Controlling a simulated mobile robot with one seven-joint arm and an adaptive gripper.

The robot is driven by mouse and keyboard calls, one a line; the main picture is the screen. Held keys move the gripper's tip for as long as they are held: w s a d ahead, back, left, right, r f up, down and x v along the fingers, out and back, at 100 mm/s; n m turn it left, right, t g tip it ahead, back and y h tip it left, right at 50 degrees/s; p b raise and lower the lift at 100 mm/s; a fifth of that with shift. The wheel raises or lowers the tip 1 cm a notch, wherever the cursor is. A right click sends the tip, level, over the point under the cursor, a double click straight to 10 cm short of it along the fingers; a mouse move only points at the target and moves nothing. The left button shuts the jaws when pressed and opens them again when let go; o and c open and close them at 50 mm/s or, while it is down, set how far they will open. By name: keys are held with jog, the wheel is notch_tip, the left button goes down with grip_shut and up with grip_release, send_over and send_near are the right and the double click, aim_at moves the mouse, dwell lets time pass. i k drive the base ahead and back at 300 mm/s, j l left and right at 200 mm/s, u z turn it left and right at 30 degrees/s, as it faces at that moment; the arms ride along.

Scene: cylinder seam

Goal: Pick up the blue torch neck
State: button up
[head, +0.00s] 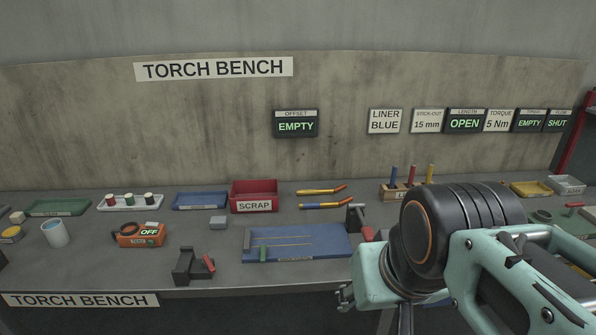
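Two slender pieces with bent red-orange tips lie side by side at the back middle of the grey bench. The rear one (320,190) is mostly yellow. The front one (325,205) shows blue along part of its body; it looks like the blue torch neck, though it is small here. A wooden rack (392,193) to its right holds upright blue, red and yellow rods. My arm fills the lower right, well to the right and nearer the camera. Only part of my gripper (346,297) shows at the arm's lower left; its fingertips are not clear.
A red SCRAP bin (254,196) stands left of the necks. A blue tray (345,242) with thin yellow rods lies in front, and a small clamp-like stand (356,216) with a red handle is close to the right. An orange device (139,235) reads OFF.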

aim_at(333, 204)
jog(key=i+l+z, duration=0.1)
jog(key=i+z, duration=0.15)
jog(key=i, duration=0.35)
jog(key=i+z, duration=0.25)
jog(key=i, duration=0.3)
jog(key=k+l+u, duration=0.1)
jog(key=k+u, duration=0.15)
jog(key=i+j+z, duration=0.15)
jog(key=i+z, duration=0.15)
